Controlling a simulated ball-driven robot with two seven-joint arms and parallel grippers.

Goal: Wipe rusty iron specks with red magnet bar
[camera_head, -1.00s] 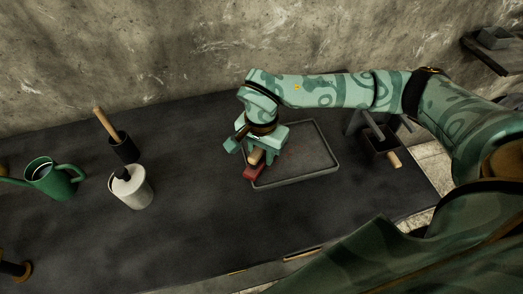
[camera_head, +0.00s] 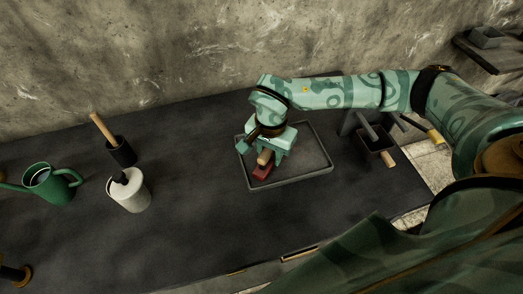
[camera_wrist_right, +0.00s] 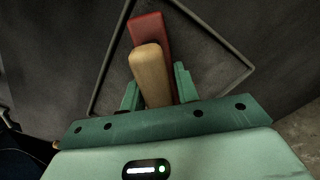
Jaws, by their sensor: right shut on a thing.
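The red magnet bar (camera_head: 262,172) has a wooden handle (camera_head: 265,158) and is over the left part of the shallow grey tray (camera_head: 308,152). My right gripper (camera_head: 268,151) is shut on the handle from above. In the right wrist view, the handle (camera_wrist_right: 150,68) stands between the fingers (camera_wrist_right: 157,92) and the red bar (camera_wrist_right: 150,27) shows beyond it, over the tray floor (camera_wrist_right: 205,60). I cannot tell whether the bar touches the floor. I cannot make out rusty specks now; the gripper and bar hide part of the tray.
A dark box (camera_head: 376,140) with wooden-handled tools stands right of the tray. A white pot (camera_head: 131,193), a black cup (camera_head: 121,152) with a wooden handle and a green watering can (camera_head: 48,183) stand at left. The table (camera_head: 205,230) is clear in front. A wall closes the back.

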